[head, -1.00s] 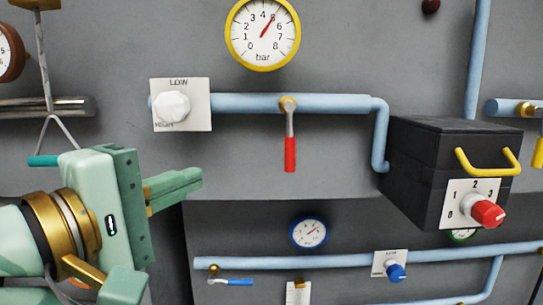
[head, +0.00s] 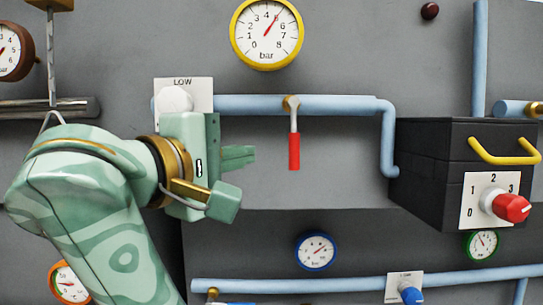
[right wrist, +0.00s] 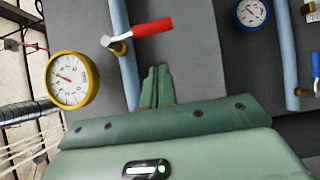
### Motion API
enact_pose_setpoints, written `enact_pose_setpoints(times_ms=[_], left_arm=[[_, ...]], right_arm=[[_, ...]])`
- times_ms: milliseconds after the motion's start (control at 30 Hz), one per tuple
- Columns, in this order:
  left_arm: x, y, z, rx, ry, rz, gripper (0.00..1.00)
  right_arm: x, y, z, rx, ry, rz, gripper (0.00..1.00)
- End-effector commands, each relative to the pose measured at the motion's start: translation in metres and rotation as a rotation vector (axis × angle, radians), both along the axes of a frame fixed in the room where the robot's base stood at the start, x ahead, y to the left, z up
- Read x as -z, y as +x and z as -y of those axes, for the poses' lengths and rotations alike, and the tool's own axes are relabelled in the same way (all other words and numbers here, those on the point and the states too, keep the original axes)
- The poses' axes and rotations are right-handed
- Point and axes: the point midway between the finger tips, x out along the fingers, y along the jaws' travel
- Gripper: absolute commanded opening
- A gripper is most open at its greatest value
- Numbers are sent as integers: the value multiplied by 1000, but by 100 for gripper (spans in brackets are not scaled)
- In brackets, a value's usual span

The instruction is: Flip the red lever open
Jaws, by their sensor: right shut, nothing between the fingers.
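The red lever (head: 294,150) hangs straight down from a brass valve on the upper blue pipe (head: 340,104), square to the pipe. In the right wrist view the red lever (right wrist: 152,28) lies just beyond the fingertips. My right gripper (head: 247,157) is shut and empty, to the left of the lever at about its height in the head view, with a gap between. In the right wrist view its closed fingers (right wrist: 157,75) point towards the pipe and the lever. My left gripper is not in view.
A LOW plate with a white knob (head: 175,98) is partly hidden behind my right gripper. A yellow gauge (head: 267,34) sits above the pipe. A black box (head: 425,165) with a yellow handle and red knob juts out at the right.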

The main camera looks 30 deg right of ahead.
Motion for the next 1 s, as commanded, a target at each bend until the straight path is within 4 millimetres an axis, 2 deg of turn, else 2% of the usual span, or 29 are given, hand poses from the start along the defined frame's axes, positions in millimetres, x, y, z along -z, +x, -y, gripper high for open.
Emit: enact_pose_setpoints(times_ms=[100, 300, 767, 1000], left_arm=[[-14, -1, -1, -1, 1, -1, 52], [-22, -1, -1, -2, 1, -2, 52], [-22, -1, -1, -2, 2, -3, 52], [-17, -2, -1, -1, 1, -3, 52]], right_arm=[[-5, -1, 21, 2, 0, 2, 0], [-3, -9, 41, 1, 0, 0, 0], [-1, -11, 46, 0, -1, 0, 0], [1, -3, 47, 1, -35, -21, 0]])
